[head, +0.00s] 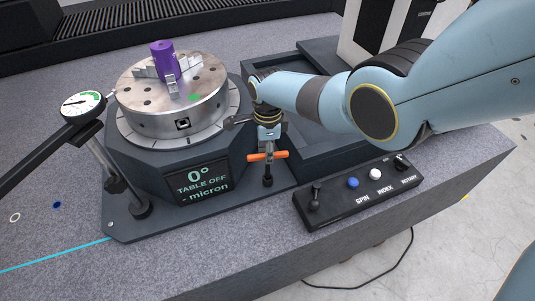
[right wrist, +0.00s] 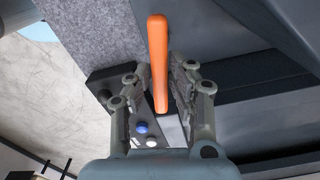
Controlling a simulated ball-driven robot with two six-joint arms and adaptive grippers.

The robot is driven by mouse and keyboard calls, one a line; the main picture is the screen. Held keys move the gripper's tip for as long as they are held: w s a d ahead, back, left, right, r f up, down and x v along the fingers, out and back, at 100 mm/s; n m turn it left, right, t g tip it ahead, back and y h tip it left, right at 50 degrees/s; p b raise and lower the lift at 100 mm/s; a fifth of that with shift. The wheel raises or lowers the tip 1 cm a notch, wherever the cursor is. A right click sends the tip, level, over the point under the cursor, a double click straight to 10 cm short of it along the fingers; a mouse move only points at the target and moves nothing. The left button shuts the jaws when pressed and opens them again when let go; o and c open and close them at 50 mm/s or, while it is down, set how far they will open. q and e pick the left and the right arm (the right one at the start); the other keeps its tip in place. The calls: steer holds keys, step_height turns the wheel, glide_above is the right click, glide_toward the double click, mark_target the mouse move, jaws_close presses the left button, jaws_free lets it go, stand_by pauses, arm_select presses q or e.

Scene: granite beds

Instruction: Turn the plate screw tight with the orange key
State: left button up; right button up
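The orange key (head: 267,156) stands upright in the head view, its orange cross handle on top and its dark stem reaching down to the base plate (head: 240,206). I cannot make out a plate screw under the stem. My right gripper (head: 269,143) is just above the key, pointing down. In the right wrist view the orange handle (right wrist: 158,55) lies between the two fingers (right wrist: 153,78). The fingers are apart, with a visible gap on the left of the handle; contact on the right is unclear. My left gripper is not in view.
The rotary table (head: 168,115) carries a purple part (head: 163,58) just left of my right arm. A dial gauge (head: 82,104) on a stand is at the left. A control box (head: 355,193) with buttons and levers sits right of the key. The granite (head: 60,160) is mostly clear.

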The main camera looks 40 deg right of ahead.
steer(key=shift+o, duration=1)
steer(key=shift+r+p, duration=0.35)
steer(key=shift+p, duration=0.05)
step_height(320, 180, up, 4)
steer(key=shift+p, duration=1.05)
steer(key=shift+r, duration=0.6)
step_height(320, 180, up, 12)
